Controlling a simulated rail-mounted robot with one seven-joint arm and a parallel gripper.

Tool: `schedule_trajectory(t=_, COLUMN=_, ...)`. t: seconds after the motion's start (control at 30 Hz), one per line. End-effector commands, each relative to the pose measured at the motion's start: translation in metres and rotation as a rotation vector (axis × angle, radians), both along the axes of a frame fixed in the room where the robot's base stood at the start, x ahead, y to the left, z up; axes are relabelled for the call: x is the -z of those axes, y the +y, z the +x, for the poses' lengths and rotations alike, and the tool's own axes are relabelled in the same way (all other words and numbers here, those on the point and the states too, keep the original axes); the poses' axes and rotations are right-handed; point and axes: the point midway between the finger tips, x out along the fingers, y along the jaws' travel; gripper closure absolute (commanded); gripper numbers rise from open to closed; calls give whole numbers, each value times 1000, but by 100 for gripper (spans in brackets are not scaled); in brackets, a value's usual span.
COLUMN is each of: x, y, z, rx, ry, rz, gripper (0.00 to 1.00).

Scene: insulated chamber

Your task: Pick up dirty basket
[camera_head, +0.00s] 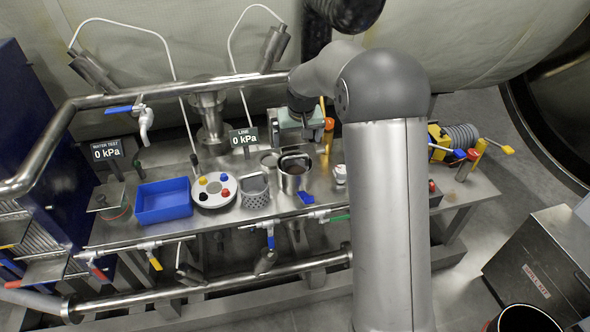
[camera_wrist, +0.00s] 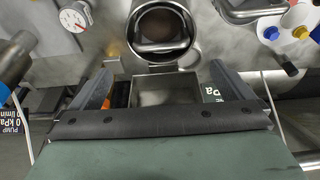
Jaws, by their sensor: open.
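A round metal pot (camera_head: 293,182) stands on the bench, with a brownish inside and a metal handle across its mouth. In the wrist view the pot (camera_wrist: 163,62) is at the top centre, and a basket (camera_wrist: 160,45) with a flat handle bar appears to sit in it. A grey perforated basket (camera_head: 255,192) stands just left of the pot; I cannot tell for sure which basket is the dirty one. My gripper (camera_head: 298,137) is behind the pot, with its fingers (camera_wrist: 162,80) apart and nothing between them but a square metal container (camera_wrist: 165,90) beyond.
A blue tray (camera_head: 163,214) and a white disc (camera_head: 201,194) with coloured knobs are left of the baskets. Pipes and coloured valve handles (camera_head: 270,240) line the bench's front edge. Pressure displays (camera_head: 243,137) stand behind. A round gauge (camera_wrist: 75,17) is left of the pot.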

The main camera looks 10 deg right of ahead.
Motion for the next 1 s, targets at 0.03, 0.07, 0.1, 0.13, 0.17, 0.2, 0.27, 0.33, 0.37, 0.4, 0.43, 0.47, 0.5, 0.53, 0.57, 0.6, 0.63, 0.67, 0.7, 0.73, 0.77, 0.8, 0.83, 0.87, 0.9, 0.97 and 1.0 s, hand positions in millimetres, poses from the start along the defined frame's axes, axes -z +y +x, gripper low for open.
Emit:
schedule_trajectory(t=0.03, x=9, y=0, z=2, rx=0, ry=5, rz=1, gripper=0)
schedule_trajectory(t=0.07, x=14, y=0, z=3, rx=0, ry=4, rz=1, gripper=0)
schedule_trajectory(t=0.1, x=20, y=0, z=5, rx=0, ry=4, rz=1, gripper=0)
schedule_trajectory(t=0.13, x=24, y=0, z=6, rx=0, ry=4, rz=0, gripper=0)
schedule_trajectory(t=0.17, x=27, y=0, z=7, rx=0, ry=2, rz=0, gripper=0)
schedule_trajectory(t=0.2, x=30, y=0, z=8, rx=0, ry=2, rz=0, gripper=0)
schedule_trajectory(t=0.27, x=33, y=0, z=9, rx=0, ry=2, rz=0, gripper=0)
schedule_trajectory(t=0.33, x=37, y=1, z=9, rx=0, ry=2, rz=0, gripper=0)
schedule_trajectory(t=0.37, x=39, y=1, z=10, rx=0, ry=2, rz=0, gripper=0)
schedule_trajectory(t=0.4, x=43, y=1, z=10, rx=0, ry=3, rz=0, gripper=0)
schedule_trajectory(t=0.43, x=47, y=2, z=10, rx=0, ry=5, rz=0, gripper=0)
schedule_trajectory(t=0.47, x=51, y=2, z=11, rx=0, ry=5, rz=1, gripper=0)
schedule_trajectory(t=0.5, x=57, y=2, z=12, rx=0, ry=6, rz=0, gripper=0)
schedule_trajectory(t=0.53, x=62, y=3, z=13, rx=0, ry=5, rz=0, gripper=0)
schedule_trajectory(t=0.57, x=67, y=3, z=13, rx=0, ry=5, rz=0, gripper=0)
schedule_trajectory(t=0.6, x=72, y=3, z=16, rx=0, ry=4, rz=0, gripper=0)
schedule_trajectory(t=0.63, x=76, y=3, z=17, rx=0, ry=3, rz=0, gripper=0)
schedule_trajectory(t=0.67, x=79, y=3, z=18, rx=0, ry=3, rz=0, gripper=0)
schedule_trajectory(t=0.7, x=82, y=3, z=19, rx=0, ry=2, rz=0, gripper=0)
schedule_trajectory(t=0.73, x=84, y=3, z=19, rx=0, ry=2, rz=0, gripper=0)
schedule_trajectory(t=0.77, x=85, y=3, z=19, rx=0, ry=1, rz=0, gripper=0)
schedule_trajectory(t=0.8, x=86, y=3, z=20, rx=0, ry=1, rz=0, gripper=0)
schedule_trajectory(t=0.83, x=86, y=3, z=20, rx=0, ry=0, rz=0, gripper=0)
schedule_trajectory(t=0.87, x=86, y=3, z=20, rx=0, ry=0, rz=0, gripper=0)
schedule_trajectory(t=0.9, x=86, y=3, z=20, rx=0, ry=0, rz=0, gripper=0)
schedule_trajectory(t=0.97, x=86, y=3, z=20, rx=0, ry=0, rz=0, gripper=0)
schedule_trajectory(t=1.0, x=86, y=3, z=20, rx=0, ry=0, rz=0, gripper=6)
